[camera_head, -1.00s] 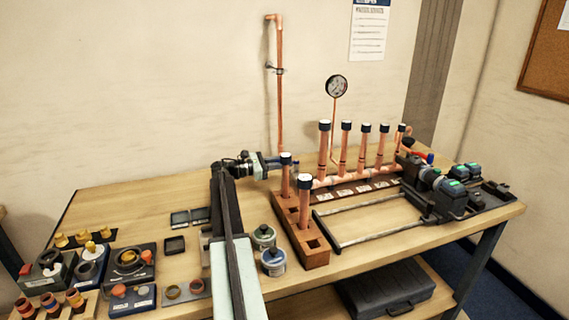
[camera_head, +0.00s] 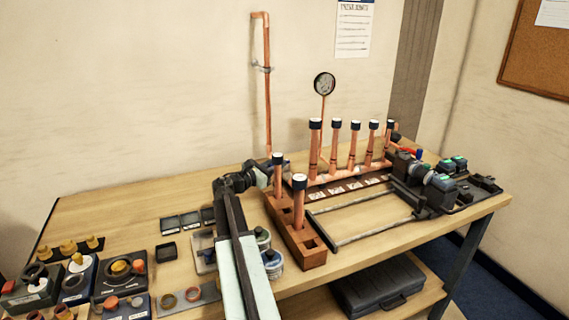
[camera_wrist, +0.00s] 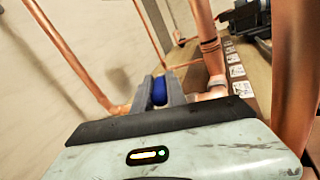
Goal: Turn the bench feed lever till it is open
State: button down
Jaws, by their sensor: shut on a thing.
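The bench feed lever shows as a blue handle (camera_wrist: 159,90) in the wrist view, close to the copper pipework. My gripper (camera_wrist: 160,88) has its two grey fingers on either side of this handle and is shut on it. In the head view my gripper's body (camera_head: 262,174) is at the back of the bench, behind a capped copper pipe (camera_head: 278,182) that hides its fingertips and the lever. The lever's pivot and its exact angle cannot be made out.
Capped copper pipes stand in a wooden block (camera_head: 297,238) right of my arm. The manifold (camera_head: 347,174) and a round gauge (camera_head: 324,84) are behind. Two tins (camera_head: 273,263) sit close beside my arm. Bare bench top (camera_head: 120,215) lies to the left.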

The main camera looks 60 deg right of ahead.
jog(key=c, duration=1.3)
grip_release()
jog(key=shift+s+d, duration=0.1)
jog(key=shift+s, duration=0.1)
jog(key=shift+c, duration=0.2)
jog(key=shift+w, duration=0.15)
jog(key=v, duration=0.8)
